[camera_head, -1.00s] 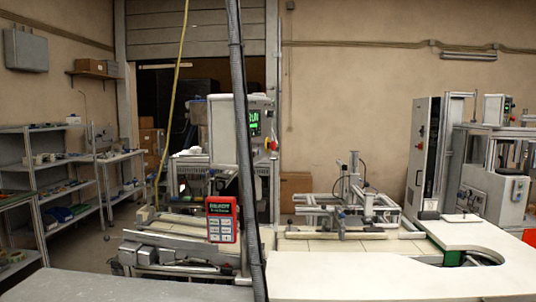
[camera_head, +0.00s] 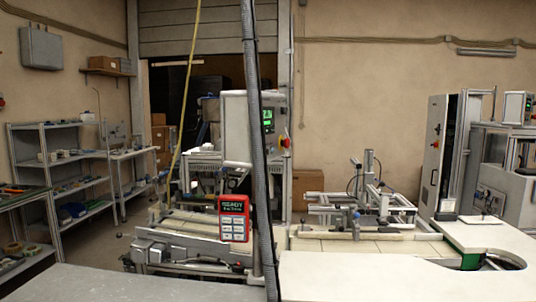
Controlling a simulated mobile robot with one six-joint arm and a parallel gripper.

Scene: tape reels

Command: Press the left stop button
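A red button (camera_head: 284,142) with some yellow beside it sits on the right side of a pale control box (camera_head: 236,128) at the middle of the head view. The box has a green-lit screen (camera_head: 267,119) just above and left of the button. Another small red button (camera_head: 437,129) shows on a tall grey cabinet (camera_head: 433,165) at the right. My gripper is not in view, and nothing touches either button.
A dark vertical pole or hose (camera_head: 256,170) crosses the view just left of the control box screen. A white worktop (camera_head: 360,275) fills the front right, a grey surface (camera_head: 130,285) the front left. Shelves (camera_head: 60,160) line the left.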

